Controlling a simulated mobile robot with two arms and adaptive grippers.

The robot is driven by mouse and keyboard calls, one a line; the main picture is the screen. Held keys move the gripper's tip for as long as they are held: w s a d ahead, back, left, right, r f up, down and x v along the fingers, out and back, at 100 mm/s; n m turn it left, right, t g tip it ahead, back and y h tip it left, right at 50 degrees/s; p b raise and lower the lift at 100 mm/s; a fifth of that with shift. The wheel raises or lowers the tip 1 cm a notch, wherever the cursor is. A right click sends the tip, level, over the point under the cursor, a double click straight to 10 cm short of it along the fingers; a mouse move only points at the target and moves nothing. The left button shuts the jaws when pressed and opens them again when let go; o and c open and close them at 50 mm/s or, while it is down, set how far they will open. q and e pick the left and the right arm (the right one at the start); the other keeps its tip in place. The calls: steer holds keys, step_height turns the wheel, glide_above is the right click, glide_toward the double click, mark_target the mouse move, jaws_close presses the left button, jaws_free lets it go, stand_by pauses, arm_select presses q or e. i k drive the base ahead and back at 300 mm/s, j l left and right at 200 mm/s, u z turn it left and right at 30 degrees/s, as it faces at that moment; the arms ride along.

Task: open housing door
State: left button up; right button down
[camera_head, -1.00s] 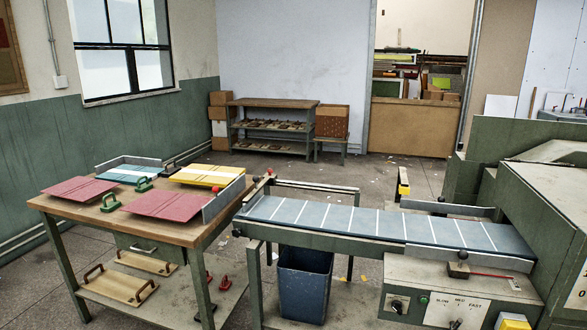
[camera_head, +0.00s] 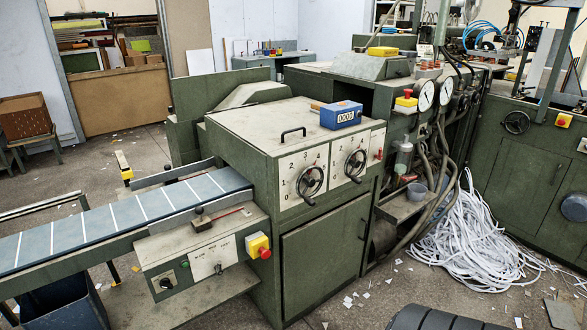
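The green machine housing (camera_head: 262,225) stands in the middle of the view. A flat green door panel (camera_head: 322,256) fills its lower front face and looks shut. A slim dark handle (camera_head: 363,241) shows near the panel's right edge. The housing's top (camera_head: 255,118) carries a black bar handle (camera_head: 293,132) and lies flat. Two handwheels, the left one (camera_head: 311,181) and the right one (camera_head: 355,162), sit on pale dial plates above the door. Neither of my grippers is in view.
A feed belt (camera_head: 130,212) with a control box (camera_head: 205,258) runs into the housing from the left. A blue counter (camera_head: 341,115) sits on top. White paper strips (camera_head: 470,240) heap on the floor at right. Scraps litter the floor before the door.

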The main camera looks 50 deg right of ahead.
mark_target(320, 255)
steer(key=z, duration=2)
steer(key=i+l, duration=0.25)
steer(key=l, duration=0.2)
steer(key=i+l, duration=0.2)
steer(key=l, duration=0.2)
steer(key=i+l, duration=0.25)
steer(key=l, duration=0.2)
steer(key=z, duration=0.05)
